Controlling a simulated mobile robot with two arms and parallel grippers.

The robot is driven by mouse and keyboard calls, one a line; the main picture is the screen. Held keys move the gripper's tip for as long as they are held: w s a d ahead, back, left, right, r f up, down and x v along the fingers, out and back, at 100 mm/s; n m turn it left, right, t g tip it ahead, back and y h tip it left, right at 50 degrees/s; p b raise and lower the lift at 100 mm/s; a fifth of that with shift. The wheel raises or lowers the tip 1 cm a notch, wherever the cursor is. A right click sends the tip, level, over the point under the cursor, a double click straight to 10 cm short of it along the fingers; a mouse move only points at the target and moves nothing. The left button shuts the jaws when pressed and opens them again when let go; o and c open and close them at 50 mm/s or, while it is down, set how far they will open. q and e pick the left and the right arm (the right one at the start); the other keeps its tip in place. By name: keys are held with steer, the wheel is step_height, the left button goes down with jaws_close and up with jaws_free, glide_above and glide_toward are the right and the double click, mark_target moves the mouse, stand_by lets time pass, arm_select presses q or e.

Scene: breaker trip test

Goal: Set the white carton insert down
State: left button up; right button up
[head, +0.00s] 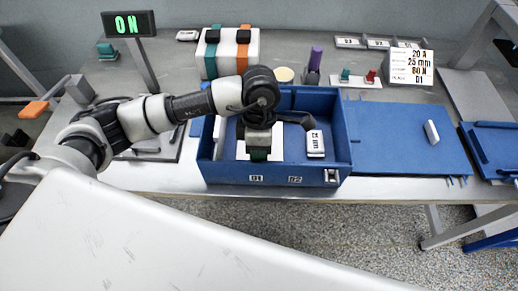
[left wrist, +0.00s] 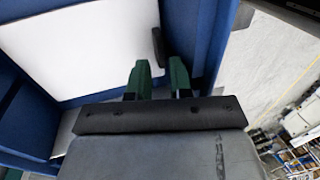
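The white carton insert (head: 242,150) is a flat panel in the left part of the blue carton (head: 207,163), inside its walls. It fills much of the left wrist view (left wrist: 85,50), with a black tab (left wrist: 158,45) at its right edge. My left gripper (head: 259,153) points down over the insert. Its green fingertips (left wrist: 157,75) are close together, with the tab's lower end between them. Whether the insert touches the carton floor cannot be seen. My right gripper is in neither view.
A white labelled block (head: 315,143) lies in the carton's right part. A blue panel (head: 400,140) with a white piece (head: 431,132) lies to the right. A white box with bands (head: 226,60) and a purple cylinder (head: 315,60) stand behind.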

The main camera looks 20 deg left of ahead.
arm_select(q)
steer(key=b+v, duration=0.2)
steer(key=v, duration=1)
